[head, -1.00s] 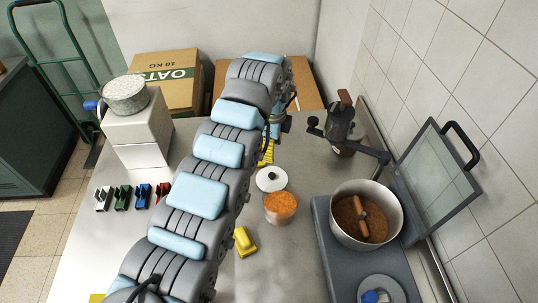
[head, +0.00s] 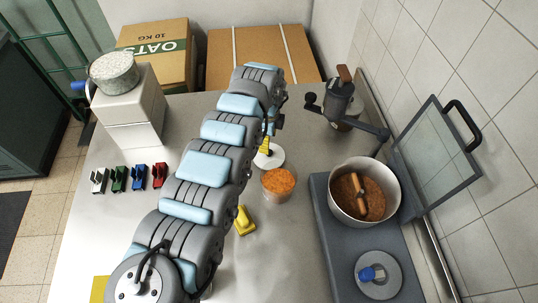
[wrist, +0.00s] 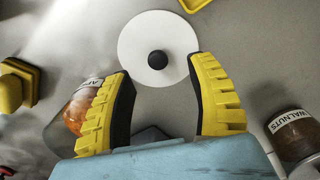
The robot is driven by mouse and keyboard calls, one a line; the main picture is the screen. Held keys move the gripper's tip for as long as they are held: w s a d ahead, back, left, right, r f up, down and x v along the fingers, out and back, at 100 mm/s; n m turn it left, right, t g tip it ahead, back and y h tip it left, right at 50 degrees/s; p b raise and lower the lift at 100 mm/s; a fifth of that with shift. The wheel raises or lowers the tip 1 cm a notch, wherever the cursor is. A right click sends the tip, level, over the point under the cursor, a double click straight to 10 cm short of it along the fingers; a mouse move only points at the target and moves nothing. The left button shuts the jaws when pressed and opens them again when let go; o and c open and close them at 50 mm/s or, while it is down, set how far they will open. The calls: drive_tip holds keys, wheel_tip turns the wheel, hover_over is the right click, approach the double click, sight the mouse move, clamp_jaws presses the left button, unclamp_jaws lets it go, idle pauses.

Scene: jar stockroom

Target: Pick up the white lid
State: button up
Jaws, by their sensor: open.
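The white lid (wrist: 135,42) is a flat round disc with a black knob (wrist: 158,60), lying on the metal table in the wrist view. In the head view the lid (head: 275,160) is partly hidden by my gripper (head: 265,144). In the wrist view my gripper (wrist: 160,76) is open, its two yellow-backed fingers spread wide with nothing between them. The fingertips are at the lid's near edge, and the knob is just ahead of the gap. I cannot tell how high they are above the table.
An open jar of orange food (head: 278,184) stands close to the lid. A jar labelled walnuts (wrist: 298,134) is at the right of the wrist view. A yellow block (head: 244,221) lies in front. A pot (head: 338,203) stands at right beside a coffee-mill-like grinder (head: 340,95).

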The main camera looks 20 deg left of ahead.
sight(269, 154)
drive_tip(key=shift+s+d+f+p, duration=0.15)
drive_tip(key=shift+f+p, duration=0.05)
drive_tip(key=shift+f, duration=1.35)
drive_tip(key=shift+s+d+f+p, duration=0.1)
drive_tip(key=shift+d+f+p, duration=0.05)
drive_tip(key=shift+f, duration=1.35)
drive_tip(key=c, duration=1)
